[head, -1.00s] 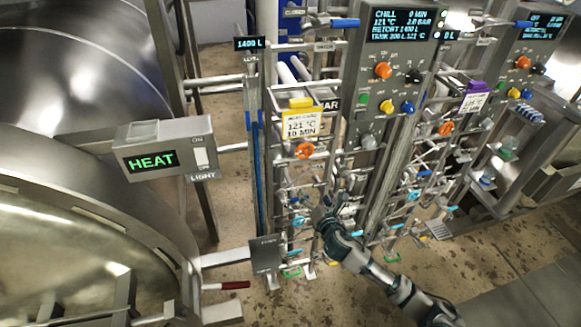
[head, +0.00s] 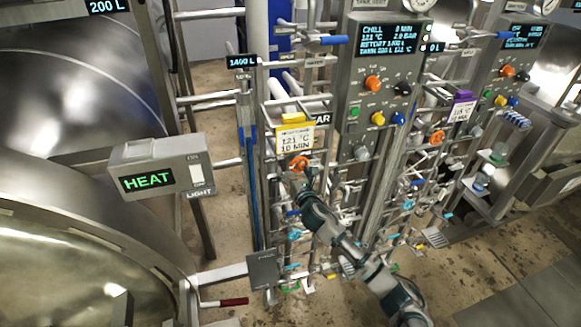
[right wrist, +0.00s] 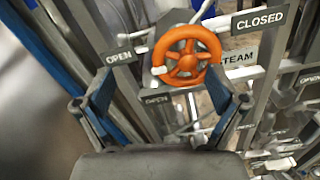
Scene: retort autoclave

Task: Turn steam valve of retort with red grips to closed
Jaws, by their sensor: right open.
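The steam valve is an orange handwheel (head: 299,163) below the yellow-topped card in the head view. In the right wrist view the orange wheel (right wrist: 187,56) sits between an OPEN plate (right wrist: 119,57) at left and a CLOSED plate (right wrist: 259,19) at upper right, with a STEAM label (right wrist: 240,58) beside it. A pale mark shows on its left side, towards OPEN. My right gripper (head: 297,183) is just below the wheel; in its wrist view it is open, fingers (right wrist: 160,85) apart and empty, with the wheel ahead. A red-gripped lever (head: 232,301) shows at the left retort's lower right. My left gripper is not in view.
A second orange wheel (head: 437,137) is on the pipe rack to the right. A control panel (head: 378,85) stands between the two racks. The grey HEAT box (head: 162,166) juts out at left. Pipes and small valves crowd the area around my right gripper.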

